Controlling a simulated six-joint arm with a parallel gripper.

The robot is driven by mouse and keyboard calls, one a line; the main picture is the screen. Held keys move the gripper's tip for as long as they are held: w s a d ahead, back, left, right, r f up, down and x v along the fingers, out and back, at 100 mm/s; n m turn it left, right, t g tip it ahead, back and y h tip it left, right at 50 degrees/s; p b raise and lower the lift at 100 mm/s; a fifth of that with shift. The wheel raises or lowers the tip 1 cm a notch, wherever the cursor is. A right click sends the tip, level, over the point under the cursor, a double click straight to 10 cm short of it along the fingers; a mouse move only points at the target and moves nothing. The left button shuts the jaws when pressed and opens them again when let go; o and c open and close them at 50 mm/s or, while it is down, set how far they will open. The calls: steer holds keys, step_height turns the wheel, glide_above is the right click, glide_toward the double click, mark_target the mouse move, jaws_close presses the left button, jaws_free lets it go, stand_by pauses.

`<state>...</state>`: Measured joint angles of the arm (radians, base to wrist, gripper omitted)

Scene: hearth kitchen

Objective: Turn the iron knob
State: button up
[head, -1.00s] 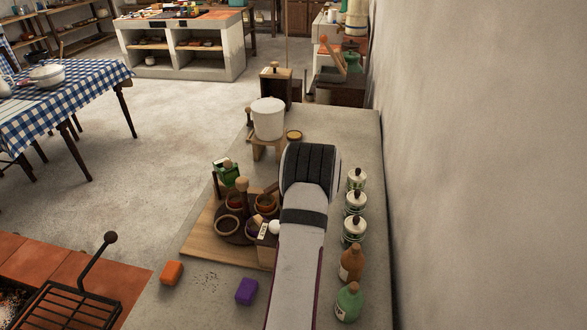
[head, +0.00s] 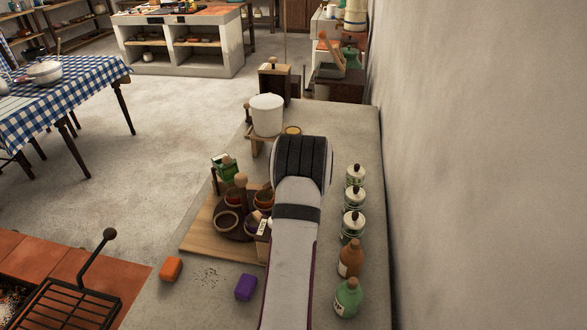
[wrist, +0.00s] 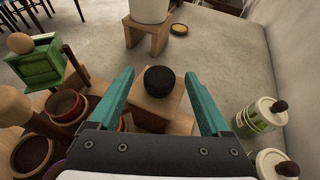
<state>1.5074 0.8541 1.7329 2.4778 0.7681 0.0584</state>
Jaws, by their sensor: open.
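The iron knob (wrist: 160,80) is a round, dark, rough-looking knob on top of a light wooden block (wrist: 160,108), seen in the middle of the wrist view. My gripper (wrist: 160,73) is open, with one teal finger on the left of the knob and one on the right. There is a gap on both sides, and nothing is held. I cannot tell how high the fingertips are above the block. In the head view my arm covers the knob and the gripper.
A white pot (head: 267,115) stands on a wooden stand beyond the knob. Several lidded jars (head: 355,200) line the right side near the wall. Bowls (head: 228,222) and a green box (head: 224,168) stand on the left. The far counter (head: 345,130) is clear.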

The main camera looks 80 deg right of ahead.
steer(key=v, duration=1.5)
steer(key=shift+a, duration=0.15)
